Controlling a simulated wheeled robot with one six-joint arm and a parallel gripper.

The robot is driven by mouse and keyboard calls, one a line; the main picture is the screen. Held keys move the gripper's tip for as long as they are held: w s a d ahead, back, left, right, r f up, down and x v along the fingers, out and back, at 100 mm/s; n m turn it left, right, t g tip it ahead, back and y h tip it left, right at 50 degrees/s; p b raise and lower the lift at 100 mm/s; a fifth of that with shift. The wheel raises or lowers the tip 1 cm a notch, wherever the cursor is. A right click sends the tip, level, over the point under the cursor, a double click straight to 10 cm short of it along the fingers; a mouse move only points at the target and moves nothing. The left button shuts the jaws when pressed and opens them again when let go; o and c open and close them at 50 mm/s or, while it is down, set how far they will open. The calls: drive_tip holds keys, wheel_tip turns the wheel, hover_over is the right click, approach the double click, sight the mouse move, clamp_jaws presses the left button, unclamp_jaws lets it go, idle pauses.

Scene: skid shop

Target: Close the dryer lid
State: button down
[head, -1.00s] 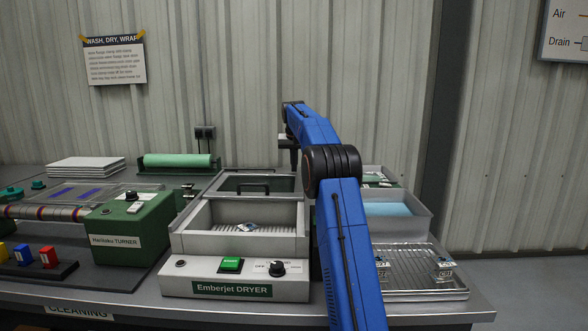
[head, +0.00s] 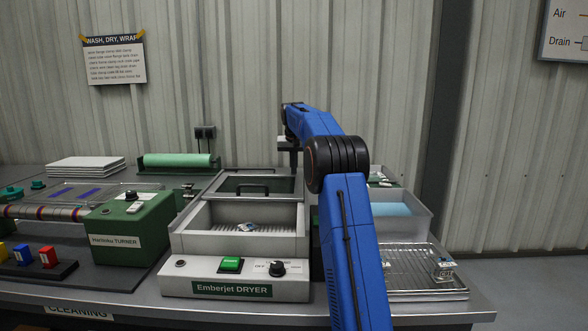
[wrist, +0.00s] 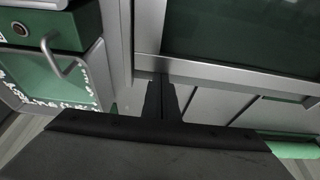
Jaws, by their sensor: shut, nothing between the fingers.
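The Emberjet dryer (head: 215,288) stands in the middle of the bench. Its lid (head: 228,187), a grey frame with a dark window and black handle (head: 253,187), is at the back, leaving the front chamber open. A small metal part (head: 248,227) lies inside the chamber. In the head view my arm reaches to the dryer's back right; my fingertips are not clear there. In the wrist view my gripper (wrist: 161,84) is shut and empty, its tips close to a grey frame around a dark green panel (wrist: 235,35), probably the lid. I cannot tell whether they touch.
The green turner (head: 130,230) stands left of the dryer. A grey tub (head: 413,228) and a wire rack tray (head: 425,285) are on the right, partly behind my arm. A green roll (head: 178,160) and white sheets (head: 87,168) lie at the back left.

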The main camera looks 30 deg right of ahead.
sight(292, 192)
drive_tip(key=s+a, duration=0.4)
drive_tip(key=s, duration=0.1)
drive_tip(key=s+a, duration=0.4)
drive_tip(key=s, duration=0.2)
drive_tip(key=s+a, duration=0.3)
drive_tip(key=s, duration=0.3)
drive_tip(key=shift+s+a, duration=0.2)
drive_tip(key=shift+a, duration=0.2)
drive_tip(key=shift+s+a+f, duration=0.15)
drive_tip(key=shift+s+a, duration=0.1)
drive_tip(key=shift+s, duration=0.2)
drive_tip(key=shift+w+d, duration=0.15)
drive_tip(key=shift+w, duration=0.15)
drive_tip(key=w+d, duration=0.1)
drive_tip(key=w+d+r, duration=0.1)
drive_tip(key=w, duration=0.1)
drive_tip(key=v, duration=0.9)
drive_tip(key=shift+r, duration=0.1)
